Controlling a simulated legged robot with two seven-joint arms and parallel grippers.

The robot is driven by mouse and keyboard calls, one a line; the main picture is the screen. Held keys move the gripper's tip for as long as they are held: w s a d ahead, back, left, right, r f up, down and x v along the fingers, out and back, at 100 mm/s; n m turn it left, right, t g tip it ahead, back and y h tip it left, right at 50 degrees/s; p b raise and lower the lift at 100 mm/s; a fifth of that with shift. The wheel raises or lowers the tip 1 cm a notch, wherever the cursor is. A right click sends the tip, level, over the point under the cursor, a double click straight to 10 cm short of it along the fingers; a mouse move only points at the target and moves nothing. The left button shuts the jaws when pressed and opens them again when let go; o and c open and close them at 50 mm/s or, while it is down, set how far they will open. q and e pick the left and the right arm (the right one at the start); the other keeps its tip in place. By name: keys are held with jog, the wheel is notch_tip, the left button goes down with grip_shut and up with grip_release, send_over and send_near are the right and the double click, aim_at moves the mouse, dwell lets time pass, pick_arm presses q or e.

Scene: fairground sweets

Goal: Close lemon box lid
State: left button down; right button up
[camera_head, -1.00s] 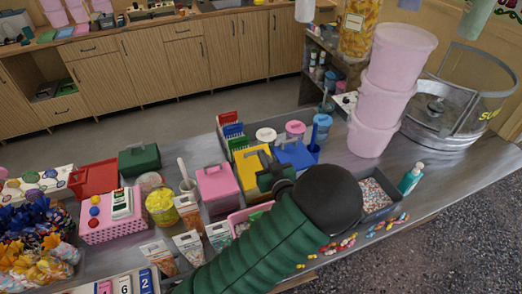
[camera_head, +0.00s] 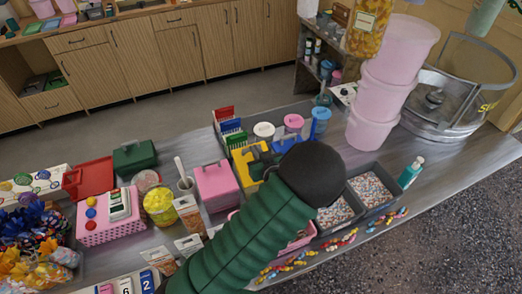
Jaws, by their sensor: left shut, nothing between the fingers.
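The lemon box (camera_head: 239,174) is the yellow box on the counter, just right of the pink box. My left gripper (camera_head: 261,157) is over its right part, with its fingers shut and empty. My green sleeve and dark round wrist hide much of the box's right side. Some yellow shows around the fingers at the top, but I cannot tell how far the lid is open or whether the fingers touch it. My right gripper is not in view.
A pink box (camera_head: 216,184) stands close on the left, a blue box (camera_head: 289,140) close on the right, partly hidden. Grey bins of sweets (camera_head: 371,190) lie right of my wrist. Stacked pink tubs (camera_head: 376,95) stand behind. Loose sweets lie along the front edge.

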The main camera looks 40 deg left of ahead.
pick_arm(q)
jog(key=shift+w+a+g+h+p, duration=0.2)
jog(key=shift+a+h+p, duration=0.15)
jog(key=shift+a+p, duration=0.25)
jog(key=shift+w+a+g+h+p, duration=0.1)
jog(key=shift+a+g+h+p, duration=0.1)
jog(key=shift+a+h+p, duration=0.25)
jog(key=p, duration=0.1)
jog(key=w+f+h+p, duration=0.1)
jog(key=p, duration=0.1)
jog(key=shift+a+g+h, duration=0.2)
jog(key=shift+g+h, duration=0.1)
jog(key=shift+g, duration=0.1)
jog(key=shift+w+f+h, duration=0.1)
jog(key=shift+f+h, duration=0.2)
jog(key=shift+f, duration=0.3)
jog(key=shift+w+a+f, duration=0.2)
jog(key=shift+a+f, duration=0.2)
jog(key=shift+a, duration=0.1)
jog(key=shift+a+f, duration=0.25)
jog(key=shift+a, duration=0.15)
jog(key=shift+s, duration=0.1)
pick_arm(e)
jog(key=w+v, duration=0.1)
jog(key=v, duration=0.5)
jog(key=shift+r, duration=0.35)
pick_arm(q)
jog(key=shift+d, duration=0.3)
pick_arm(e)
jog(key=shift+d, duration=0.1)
